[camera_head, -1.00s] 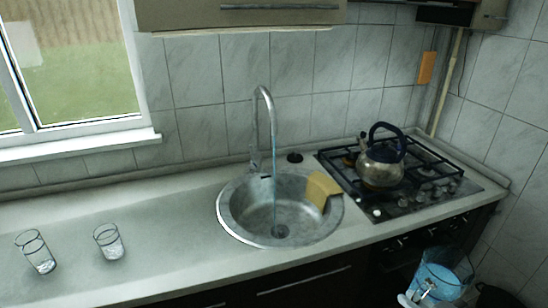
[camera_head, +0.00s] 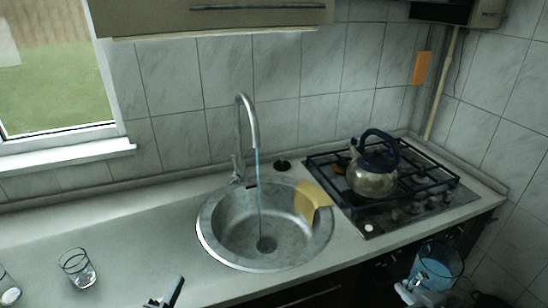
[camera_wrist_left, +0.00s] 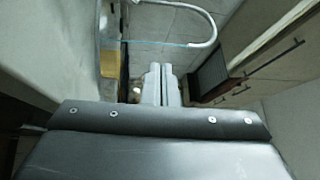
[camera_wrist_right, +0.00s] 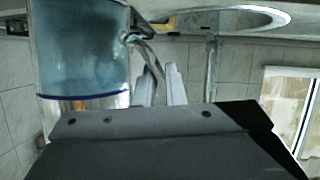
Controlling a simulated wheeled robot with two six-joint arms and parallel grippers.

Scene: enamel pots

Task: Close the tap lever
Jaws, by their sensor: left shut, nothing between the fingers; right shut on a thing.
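The chrome tap (camera_head: 246,118) arches over the round metal sink (camera_head: 208,222). Its small lever (camera_head: 237,168) is at the base of the spout, and a blue water stream (camera_head: 258,190) runs into the sink. My left gripper (camera_head: 177,284) is shut and empty at the bottom edge, in front of the sink and apart from the lever. In the left wrist view its fingers (camera_wrist_left: 161,80) are together, with the spout (camera_wrist_left: 205,22) beyond. My right gripper (camera_head: 406,292) is shut on the handle of a clear jug (camera_head: 436,270) of blue water, shown large in the right wrist view (camera_wrist_right: 82,50).
A yellow cloth (camera_head: 311,198) hangs over the sink's right rim. A kettle (camera_head: 372,180) stands on the gas hob (camera_head: 430,205). A glass (camera_head: 77,268) stands on the left counter (camera_head: 140,225), with another cut off at the left edge.

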